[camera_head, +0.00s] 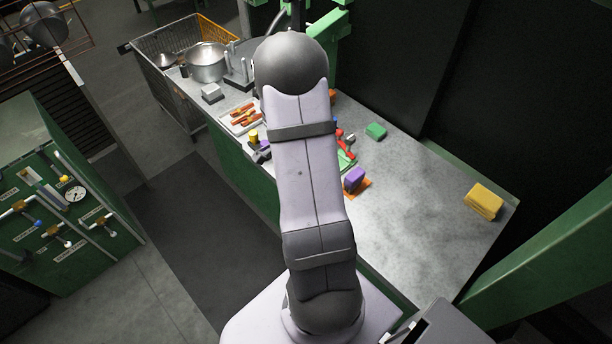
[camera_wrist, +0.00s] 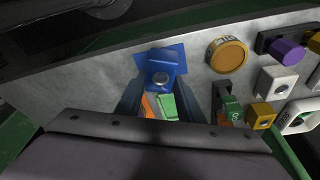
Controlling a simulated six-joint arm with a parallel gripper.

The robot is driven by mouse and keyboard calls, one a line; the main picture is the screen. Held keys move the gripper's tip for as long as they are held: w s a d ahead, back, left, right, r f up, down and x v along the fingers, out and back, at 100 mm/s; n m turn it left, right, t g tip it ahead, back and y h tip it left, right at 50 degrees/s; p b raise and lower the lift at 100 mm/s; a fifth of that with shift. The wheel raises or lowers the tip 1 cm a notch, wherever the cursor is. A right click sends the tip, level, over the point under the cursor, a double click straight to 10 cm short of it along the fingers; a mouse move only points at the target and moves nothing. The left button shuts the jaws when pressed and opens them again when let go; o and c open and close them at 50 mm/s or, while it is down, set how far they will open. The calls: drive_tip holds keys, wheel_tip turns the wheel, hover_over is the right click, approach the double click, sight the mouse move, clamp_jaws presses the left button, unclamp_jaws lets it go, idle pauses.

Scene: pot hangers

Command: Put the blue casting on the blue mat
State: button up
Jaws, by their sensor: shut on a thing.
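In the wrist view, the blue casting (camera_wrist: 164,66) is a small blue block with a round silver spot, between the fingertips of my gripper (camera_wrist: 161,86). My gripper is shut on it. A flat blue patch, the blue mat (camera_wrist: 142,65), shows behind and around the casting. I cannot tell whether the casting touches the mat. In the head view, my arm hides the gripper, the casting and the mat.
In the wrist view, a round orange part (camera_wrist: 228,55), a purple part (camera_wrist: 288,51) and a yellow block (camera_wrist: 261,116) lie to the right. In the head view, a purple block (camera_head: 354,178) and a yellow block (camera_head: 484,201) sit on the grey bench, with clear surface between them.

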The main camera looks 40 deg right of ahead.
drive_tip(key=shift+f, duration=0.65)
drive_tip(key=shift+f, duration=0.15)
drive_tip(key=o, duration=1.2)
drive_tip(key=shift+o, duration=0.2)
drive_tip(key=shift+v, duration=0.8)
drive_tip(key=b+v, duration=0.3)
drive_tip(key=v, duration=0.8)
drive_tip(key=s+a+f+n+y, duration=0.1)
drive_tip(key=s+a+n, duration=0.2)
drive_tip(key=a+n, duration=0.4)
drive_tip(key=s+a+n, duration=0.3)
drive_tip(key=a+n, duration=0.5)
drive_tip(key=s+a+f+n+t+y, duration=0.1)
drive_tip(key=s+a+n, duration=0.2)
drive_tip(key=a+n, duration=0.4)
drive_tip(key=shift+s+a+f+y, duration=0.2)
drive_tip(key=shift+a+f+y, duration=0.1)
drive_tip(key=shift+a, duration=0.1)
